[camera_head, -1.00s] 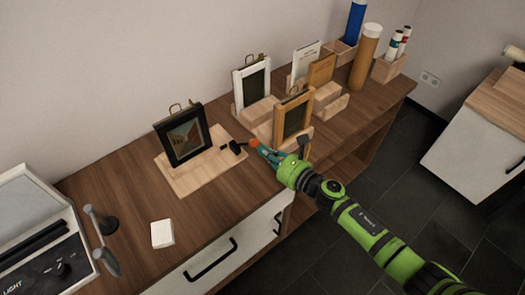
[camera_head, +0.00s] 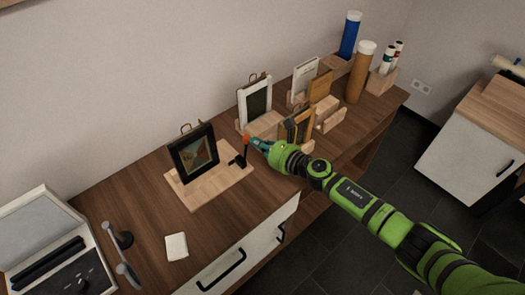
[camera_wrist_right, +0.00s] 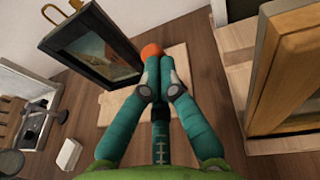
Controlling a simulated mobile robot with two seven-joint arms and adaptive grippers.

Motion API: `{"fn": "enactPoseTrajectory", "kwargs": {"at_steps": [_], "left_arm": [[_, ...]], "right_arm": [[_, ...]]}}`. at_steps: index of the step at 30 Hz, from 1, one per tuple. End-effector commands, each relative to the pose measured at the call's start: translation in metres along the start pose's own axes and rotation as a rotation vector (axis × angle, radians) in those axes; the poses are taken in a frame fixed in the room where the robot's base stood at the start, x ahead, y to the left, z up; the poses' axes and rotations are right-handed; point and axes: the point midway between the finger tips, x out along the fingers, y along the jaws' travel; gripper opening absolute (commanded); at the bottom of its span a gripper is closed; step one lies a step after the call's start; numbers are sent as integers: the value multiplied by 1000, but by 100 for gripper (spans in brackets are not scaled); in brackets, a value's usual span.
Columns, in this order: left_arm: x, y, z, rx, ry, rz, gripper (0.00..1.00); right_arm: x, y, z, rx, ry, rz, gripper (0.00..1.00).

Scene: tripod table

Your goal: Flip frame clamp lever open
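A black picture frame (camera_head: 194,153) stands upright on a light wooden base (camera_head: 206,190); it also shows in the right wrist view (camera_wrist_right: 88,45). A black clamp (camera_head: 237,161) sits at the base's right end. Its lever rises to an orange knob (camera_head: 247,139), also in the right wrist view (camera_wrist_right: 152,50). My right gripper (camera_head: 256,145) is at the knob. In the wrist view its teal fingers (camera_wrist_right: 160,68) lie together, tips against or just in front of the knob; they hide the lever's shaft and contact is unclear. My left gripper is out of view.
A white frame (camera_head: 257,101) and a wooden frame (camera_head: 299,126) stand behind and right of my gripper. Tubes (camera_head: 362,72) stand farther back. A white block (camera_head: 176,245) and a light box (camera_head: 48,255) are at the left. Bare tabletop lies between block and base.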

Motion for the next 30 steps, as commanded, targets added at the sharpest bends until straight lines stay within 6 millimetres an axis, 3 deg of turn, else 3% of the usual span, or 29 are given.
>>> {"fn": "enactPoseTrajectory", "kwargs": {"at_steps": [12, 30], "left_arm": [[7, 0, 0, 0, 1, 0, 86], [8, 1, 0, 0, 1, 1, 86]], "right_arm": [[27, -5, 15, -1, 0, -1, 0], [33, -6, 18, 0, 1, -1, 0]]}}
